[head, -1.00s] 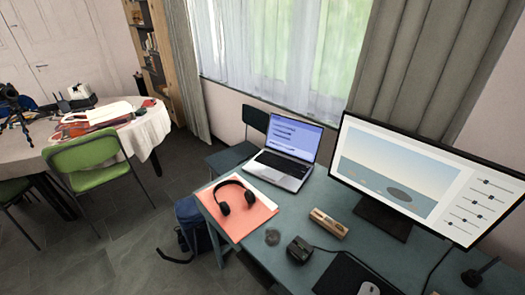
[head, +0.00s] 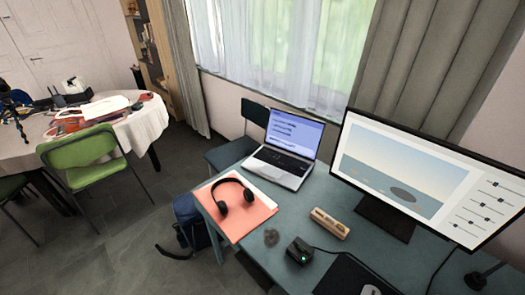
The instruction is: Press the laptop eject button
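The laptop (head: 282,166) stands open on the far left part of the desk, near the window. Its screen (head: 293,132) is lit with a blue-violet page and faces the front. Its silver keyboard base lies flat on the desk. An eject button is too small to make out. Neither of my grippers shows in the head view.
The teal desk (head: 325,200) also holds a black headset (head: 234,195) on a pink folder (head: 258,215), a wooden block (head: 329,223), a small black device (head: 299,250) and a large monitor (head: 420,180). A chair (head: 240,143) stands behind the laptop. Open floor (head: 110,245) lies left of the desk.

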